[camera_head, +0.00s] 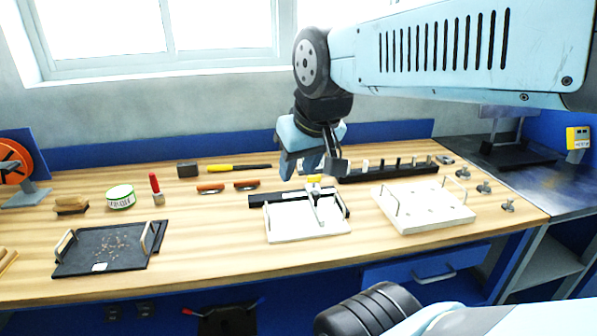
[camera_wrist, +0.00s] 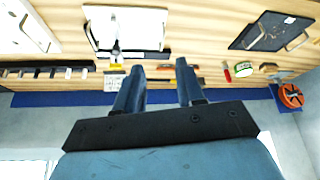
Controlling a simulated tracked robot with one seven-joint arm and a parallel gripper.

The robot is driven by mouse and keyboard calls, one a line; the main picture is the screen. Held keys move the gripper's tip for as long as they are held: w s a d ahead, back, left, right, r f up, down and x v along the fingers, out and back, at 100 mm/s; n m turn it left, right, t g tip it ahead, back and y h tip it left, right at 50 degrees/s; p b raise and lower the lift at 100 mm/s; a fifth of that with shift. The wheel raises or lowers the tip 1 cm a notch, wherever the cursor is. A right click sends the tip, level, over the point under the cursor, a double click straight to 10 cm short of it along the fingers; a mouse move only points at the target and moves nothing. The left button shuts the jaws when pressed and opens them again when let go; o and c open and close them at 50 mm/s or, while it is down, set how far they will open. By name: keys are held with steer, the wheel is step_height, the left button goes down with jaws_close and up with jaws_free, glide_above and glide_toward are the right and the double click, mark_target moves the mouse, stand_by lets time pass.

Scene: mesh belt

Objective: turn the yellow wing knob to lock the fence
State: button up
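A small yellow piece (camera_head: 314,179), which looks like the wing knob, sits at the far end of a grey bar, seemingly the fence (camera_head: 318,203), over a white board (camera_head: 290,230) with a black strip behind it. My gripper (camera_head: 314,168) hangs in the air above and behind it, apart from it as far as I can tell. In the wrist view, upside down, my gripper (camera_wrist: 158,85) has its two dark fingers spread with nothing between them. There the yellow knob (camera_wrist: 116,58) shows just left of the fingers. The knob's wing angle is too small to tell.
A white board with wire handles (camera_head: 425,207) stands right of the fence. A black rack (camera_head: 390,171) with several upright pieces lies behind. Orange-handled tools (camera_head: 211,188) and a black tray (camera_head: 105,250) are on the left. The wooden bench front is clear.

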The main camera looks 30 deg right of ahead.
steer(key=w+d+n+g+h, duration=0.1)
steer(key=w+d+n+g, duration=0.2)
steer(key=w, duration=0.4)
steer(key=w+d+n+g+h, duration=0.1)
steer(key=w+d+n, duration=0.2)
steer(key=w+n, duration=0.3)
steer(key=n+g+h, duration=0.2)
steer(key=n+g, duration=0.1)
steer(key=n, duration=0.3)
glide_toward(313, 176)
steer(key=x, duration=0.8)
steer(key=shift+w+d+f, duration=0.1)
steer(key=shift+d+f, duration=0.2)
steer(key=shift+f, duration=0.05)
steer(key=shift+c, duration=0.4)
jaws_close()
steer(key=shift+a, duration=0.15)
